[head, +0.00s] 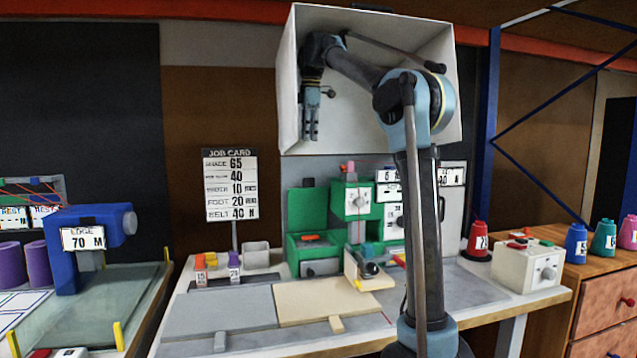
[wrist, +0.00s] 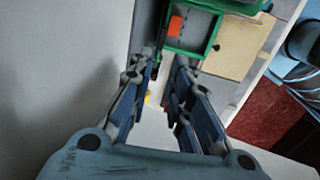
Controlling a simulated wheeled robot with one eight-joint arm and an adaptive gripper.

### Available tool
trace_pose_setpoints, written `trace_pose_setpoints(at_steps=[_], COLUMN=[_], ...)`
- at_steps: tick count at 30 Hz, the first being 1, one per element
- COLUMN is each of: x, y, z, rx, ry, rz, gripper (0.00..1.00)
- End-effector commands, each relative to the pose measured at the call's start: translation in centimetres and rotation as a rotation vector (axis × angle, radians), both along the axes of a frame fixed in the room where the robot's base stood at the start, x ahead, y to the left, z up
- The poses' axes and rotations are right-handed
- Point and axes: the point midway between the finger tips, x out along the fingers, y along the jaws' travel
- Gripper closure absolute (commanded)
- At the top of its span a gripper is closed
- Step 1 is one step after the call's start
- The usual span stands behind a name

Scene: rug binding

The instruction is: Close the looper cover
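The green sewing machine (head: 357,200) stands at the back of the worktable. At its left is an open-topped green compartment (head: 300,250) with an orange piece (head: 311,238) inside. A green panel (head: 307,208) stands upright behind it and looks like the looper cover, swung open; I cannot be sure. The compartment also shows in the wrist view (wrist: 190,45), with the orange piece (wrist: 175,25). My gripper (head: 311,135) hangs high above the machine, pointing down, apart from it. In the wrist view its fingers (wrist: 166,68) are spread with nothing between them.
A pale open box-like hood (head: 440,105) surrounds my gripper. A job card (head: 230,185) stands left of the machine. A beige block with a dark knob (head: 368,280) sits in front, beside flat panels (head: 220,312). A control box (head: 528,265) stands right.

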Motion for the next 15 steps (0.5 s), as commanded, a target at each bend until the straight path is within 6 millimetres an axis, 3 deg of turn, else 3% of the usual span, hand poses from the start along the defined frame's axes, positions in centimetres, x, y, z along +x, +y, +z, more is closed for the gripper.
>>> trace_pose_setpoints(at_steps=[15], x=[0.8], y=[0.4], z=[-7.7], rx=[-0.002], ry=[0.0], rz=[0.005], gripper=[0.82])
